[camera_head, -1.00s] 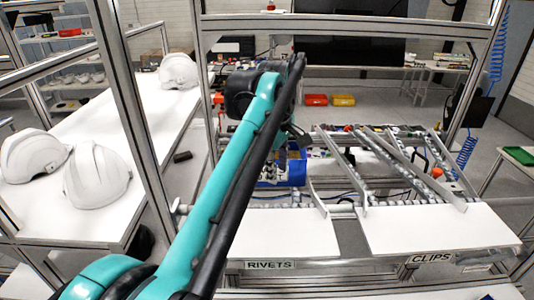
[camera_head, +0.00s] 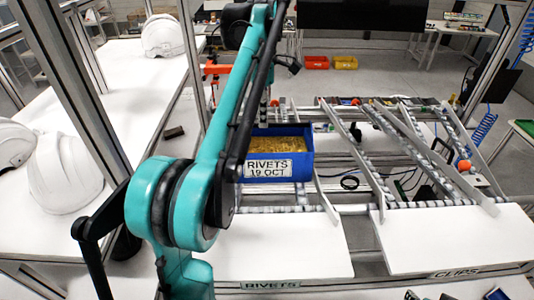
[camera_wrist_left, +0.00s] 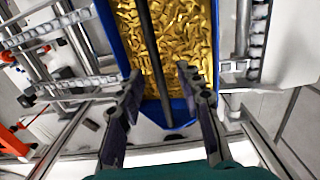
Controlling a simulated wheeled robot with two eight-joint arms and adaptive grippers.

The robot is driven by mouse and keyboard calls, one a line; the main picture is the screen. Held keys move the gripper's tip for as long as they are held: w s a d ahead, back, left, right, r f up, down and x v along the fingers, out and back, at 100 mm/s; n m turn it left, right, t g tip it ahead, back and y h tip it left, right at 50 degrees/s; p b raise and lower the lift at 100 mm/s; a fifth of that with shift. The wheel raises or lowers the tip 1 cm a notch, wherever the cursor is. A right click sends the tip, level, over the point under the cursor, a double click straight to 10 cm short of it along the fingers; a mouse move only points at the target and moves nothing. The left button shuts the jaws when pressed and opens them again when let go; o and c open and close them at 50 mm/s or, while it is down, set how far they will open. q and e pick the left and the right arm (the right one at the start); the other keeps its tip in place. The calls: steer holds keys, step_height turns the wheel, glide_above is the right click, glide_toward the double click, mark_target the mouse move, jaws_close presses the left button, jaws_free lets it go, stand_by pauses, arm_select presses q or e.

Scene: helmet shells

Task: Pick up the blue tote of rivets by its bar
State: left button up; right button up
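The blue tote (camera_head: 303,170) sits on the roller rack in the head view, full of gold rivets (camera_head: 280,150). Its front label reads "RIVETS 19 OCT". My left arm passes in front of its left side and hides part of it. In the left wrist view the tote (camera_wrist_left: 178,106) lies below my left gripper (camera_wrist_left: 159,72). Its dark bar (camera_wrist_left: 152,50) runs over the rivets, between the two fingers in the picture. The fingers are apart, with gaps on both sides of the bar. In the head view my arm hides the fingers. My right gripper is out of view.
Sloping metal rails (camera_head: 345,145) stand right of the tote. White boards marked RIVETS (camera_head: 285,250) and CLIPS (camera_head: 455,240) lie in front. White helmet shells (camera_head: 68,170) sit on the left table. Frame posts flank my arm.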

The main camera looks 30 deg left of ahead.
arm_select(q)
steer(key=f, duration=0.3)
steer(key=shift+w+a+f, duration=0.15)
steer(key=shift+a+f, duration=0.1)
steer(key=shift+f, duration=0.15)
steer(key=shift+d+f, duration=0.1)
steer(key=shift+f, duration=0.3)
jaws_close()
